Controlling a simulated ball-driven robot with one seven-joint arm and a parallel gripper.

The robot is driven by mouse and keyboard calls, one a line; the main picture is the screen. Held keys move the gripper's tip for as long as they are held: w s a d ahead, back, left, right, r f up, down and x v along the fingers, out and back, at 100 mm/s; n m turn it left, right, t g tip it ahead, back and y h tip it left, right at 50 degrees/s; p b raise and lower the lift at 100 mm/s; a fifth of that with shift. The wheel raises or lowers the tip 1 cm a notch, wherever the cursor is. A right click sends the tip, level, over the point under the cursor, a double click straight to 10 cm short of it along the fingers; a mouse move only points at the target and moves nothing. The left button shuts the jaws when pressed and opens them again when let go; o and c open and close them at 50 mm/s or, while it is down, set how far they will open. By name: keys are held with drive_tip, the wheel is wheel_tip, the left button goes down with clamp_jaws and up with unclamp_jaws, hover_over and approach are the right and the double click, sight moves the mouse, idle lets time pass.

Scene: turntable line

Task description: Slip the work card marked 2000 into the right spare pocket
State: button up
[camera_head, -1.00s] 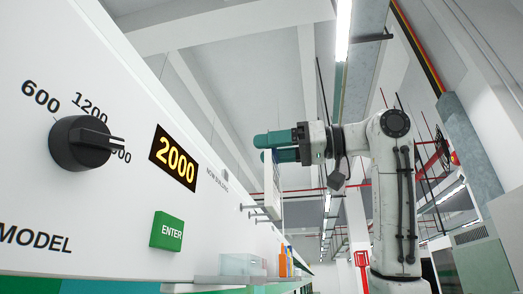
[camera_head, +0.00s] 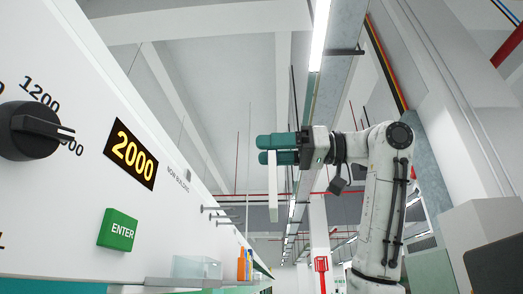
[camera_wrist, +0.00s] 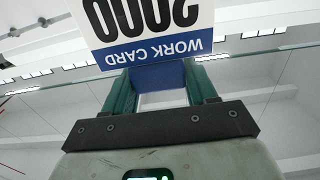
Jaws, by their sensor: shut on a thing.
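The work card marked 2000 (camera_wrist: 150,28) shows upside down in the wrist view, white with a blue "WORK CARD" band. My gripper (camera_wrist: 160,88) is shut on the card's edge at that band. In the head view the card (camera_head: 272,188) hangs nearly edge-on below the green fingers of my gripper (camera_head: 278,150). It is raised in the air, to the right of the wall pegs in the picture and apart from them. I cannot make out the right spare pocket in either view.
The white panel at left carries a black dial (camera_head: 32,130), a display (camera_head: 131,154) reading 2000 and a green ENTER button (camera_head: 118,230). Several pegs (camera_head: 220,212) stick out beyond. A clear box (camera_head: 197,267) and orange bottle (camera_head: 241,264) stand on a ledge below.

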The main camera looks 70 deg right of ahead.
drive_tip(key=shift+v, duration=2)
